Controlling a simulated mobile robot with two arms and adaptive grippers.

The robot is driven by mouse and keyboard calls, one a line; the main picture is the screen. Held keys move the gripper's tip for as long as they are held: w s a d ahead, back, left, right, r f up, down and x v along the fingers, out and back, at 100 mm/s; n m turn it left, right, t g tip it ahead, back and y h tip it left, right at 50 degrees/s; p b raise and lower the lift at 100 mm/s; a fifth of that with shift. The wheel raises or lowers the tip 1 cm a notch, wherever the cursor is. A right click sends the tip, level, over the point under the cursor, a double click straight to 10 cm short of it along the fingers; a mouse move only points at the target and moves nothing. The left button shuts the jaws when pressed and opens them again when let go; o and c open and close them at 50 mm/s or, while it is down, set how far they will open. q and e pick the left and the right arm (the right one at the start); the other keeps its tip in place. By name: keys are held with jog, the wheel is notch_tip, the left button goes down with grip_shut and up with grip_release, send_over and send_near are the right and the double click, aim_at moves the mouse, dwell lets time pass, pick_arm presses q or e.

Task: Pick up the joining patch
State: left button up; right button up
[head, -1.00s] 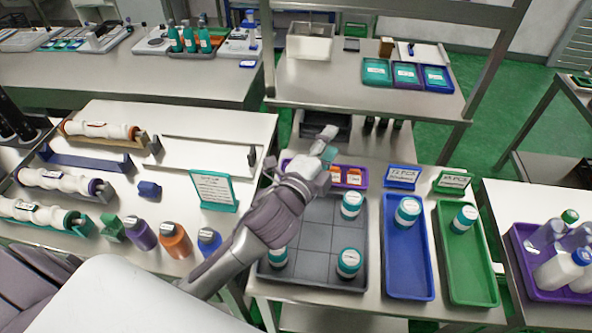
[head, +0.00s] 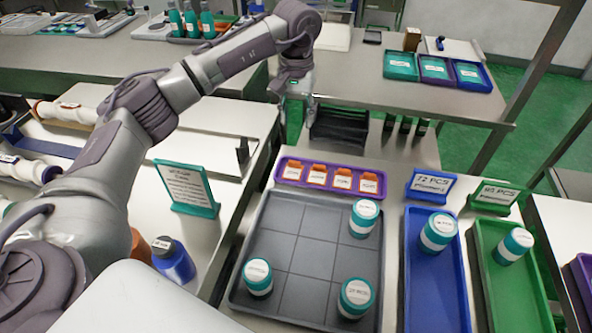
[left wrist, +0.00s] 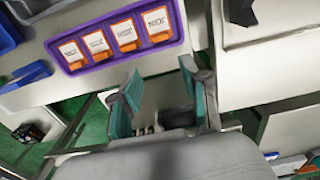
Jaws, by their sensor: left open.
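A purple tray (head: 282,177) behind the grey gridded tray holds a row of several small orange pieces with white labels, such as the rightmost one (head: 369,183). They look like the joining patches, but their labels are too small to read. In the left wrist view the purple tray (left wrist: 122,59) with its orange pieces (left wrist: 157,24) lies up and left of the fingers. My left gripper (left wrist: 160,92) is open, with teal finger pads apart and nothing between them. In the head view my left wrist reaches down behind and left of the purple tray. My right gripper is not in view.
A blue tray (head: 435,290) and a green tray (head: 515,295) each hold one jar, with signs behind. A teal sign (head: 187,188) and a blue bottle (head: 173,262) stand left. A dark bin (head: 338,130) sits behind the purple tray.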

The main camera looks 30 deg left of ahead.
pick_arm(q)
jog(key=p, duration=0.1)
send_over(295, 162)
jog(key=f, duration=0.8)
jog(key=shift+w, duration=0.4)
jog(key=f, duration=0.1)
jog(key=f+p, duration=0.1)
jog(key=f, duration=0.1)
jog(key=f+p, duration=0.1)
jog(key=shift+s+a+f, duration=0.1)
jog(key=shift+s+f, duration=0.2)
jog(key=shift+s, duration=0.1)
jog(key=shift+f, duration=0.35)
jog(key=c, duration=0.6)
